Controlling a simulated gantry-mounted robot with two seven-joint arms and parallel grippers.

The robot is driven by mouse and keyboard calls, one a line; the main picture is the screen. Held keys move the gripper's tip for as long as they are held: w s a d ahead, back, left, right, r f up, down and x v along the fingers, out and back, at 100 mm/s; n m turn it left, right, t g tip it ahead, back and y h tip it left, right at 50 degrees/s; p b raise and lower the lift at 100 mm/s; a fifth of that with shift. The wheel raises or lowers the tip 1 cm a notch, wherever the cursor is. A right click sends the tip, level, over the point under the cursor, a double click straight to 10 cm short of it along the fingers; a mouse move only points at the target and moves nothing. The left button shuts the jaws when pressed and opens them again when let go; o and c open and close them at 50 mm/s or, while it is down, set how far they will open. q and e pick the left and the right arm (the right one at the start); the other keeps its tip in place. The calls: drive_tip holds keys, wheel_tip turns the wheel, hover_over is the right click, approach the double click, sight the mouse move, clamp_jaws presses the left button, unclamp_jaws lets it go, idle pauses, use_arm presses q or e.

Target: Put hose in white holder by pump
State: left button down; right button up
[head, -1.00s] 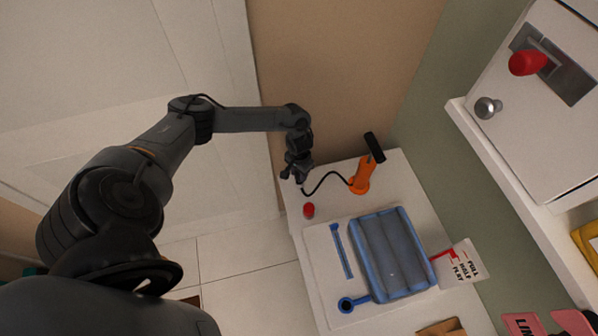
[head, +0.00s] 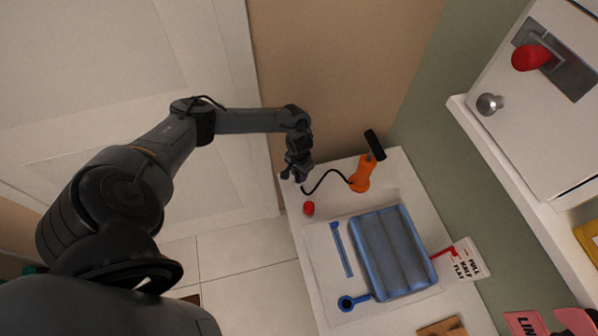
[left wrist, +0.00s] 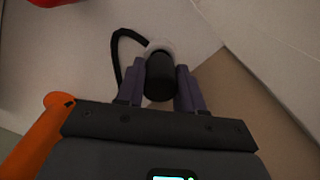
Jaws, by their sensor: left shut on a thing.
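The orange pump (head: 362,174) with a black handle stands at the back of the white surface. Its black hose (head: 329,173) curves left to my left gripper (head: 298,176). In the left wrist view, my left gripper (left wrist: 159,72) is shut on the hose's thick black end (left wrist: 159,80), which lies between the purple fingers. A white ring (left wrist: 158,46), apparently the white holder, shows at the far end of this black piece. I cannot tell whether the hose end is inside the ring or only over it. The holder is hidden by the gripper in the head view. My right gripper is not in view.
A red cap-like object (head: 309,208) sits just in front of the gripper. A blue inflatable mattress (head: 393,252) lies on the white surface (head: 322,290), beside a FULL/HALF/FLAT card (head: 467,260). A tan wall is close behind the gripper.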

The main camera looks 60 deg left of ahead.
use_arm(q)
drive_tip(key=shift+f, duration=0.75)
drive_tip(key=c, duration=0.6)
unclamp_jaws()
drive_tip(key=shift+r, duration=0.1)
wheel_tip(320, 180, up, 11)
drive_tip(key=shift+f+p, duration=0.2)
drive_tip(key=shift+p, duration=0.85)
